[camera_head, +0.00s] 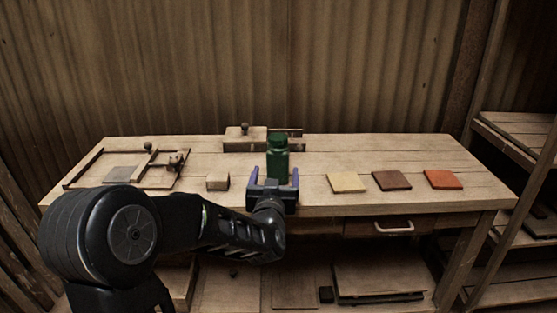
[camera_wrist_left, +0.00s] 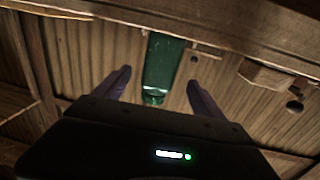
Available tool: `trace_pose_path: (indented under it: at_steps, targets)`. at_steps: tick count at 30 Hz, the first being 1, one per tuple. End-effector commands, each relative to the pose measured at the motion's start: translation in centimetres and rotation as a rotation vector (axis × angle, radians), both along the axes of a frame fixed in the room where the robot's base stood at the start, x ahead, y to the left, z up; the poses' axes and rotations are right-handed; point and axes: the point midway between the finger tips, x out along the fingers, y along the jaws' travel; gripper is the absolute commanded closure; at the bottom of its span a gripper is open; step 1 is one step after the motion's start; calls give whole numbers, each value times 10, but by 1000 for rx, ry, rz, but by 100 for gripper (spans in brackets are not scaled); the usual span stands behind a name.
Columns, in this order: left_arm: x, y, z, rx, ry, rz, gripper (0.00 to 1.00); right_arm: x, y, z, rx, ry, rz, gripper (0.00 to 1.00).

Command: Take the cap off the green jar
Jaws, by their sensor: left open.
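The green jar (camera_head: 278,163) stands upright near the front middle of the wooden table, with its dark green cap (camera_head: 278,140) on top. My left gripper (camera_head: 274,177) is open at the table's front edge, right in front of the jar. Its two fingers appear on either side of the jar's lower part in the head view. In the left wrist view the jar (camera_wrist_left: 163,68) shows between the spread fingers (camera_wrist_left: 158,85), with clear gaps on both sides. Whether the fingers reach around the jar cannot be told. My right gripper is not in view.
A small wooden block (camera_head: 217,182) lies left of the jar. A yellow tile (camera_head: 346,183), a brown tile (camera_head: 391,180) and an orange tile (camera_head: 442,179) lie to the right. A wooden press fixture (camera_head: 245,138) stands behind, and a framed jig (camera_head: 92,166) lies at left. A drawer handle (camera_head: 394,228) sticks out in front.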

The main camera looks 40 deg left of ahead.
Motion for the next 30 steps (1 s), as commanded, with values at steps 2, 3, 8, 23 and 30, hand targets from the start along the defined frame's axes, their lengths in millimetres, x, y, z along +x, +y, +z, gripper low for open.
trace_pose_path:
  at_steps: [2,3,8,23,30]
  targets:
    - [0,0,0,0,0,0,19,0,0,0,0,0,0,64]
    - [0,0,0,-1,1,0,19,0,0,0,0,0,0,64]
    - [11,7,0,1,0,1,19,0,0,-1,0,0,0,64]
    - [25,15,-1,-1,1,0,19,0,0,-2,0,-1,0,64]
    - [53,32,-5,0,1,0,19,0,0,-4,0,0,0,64]
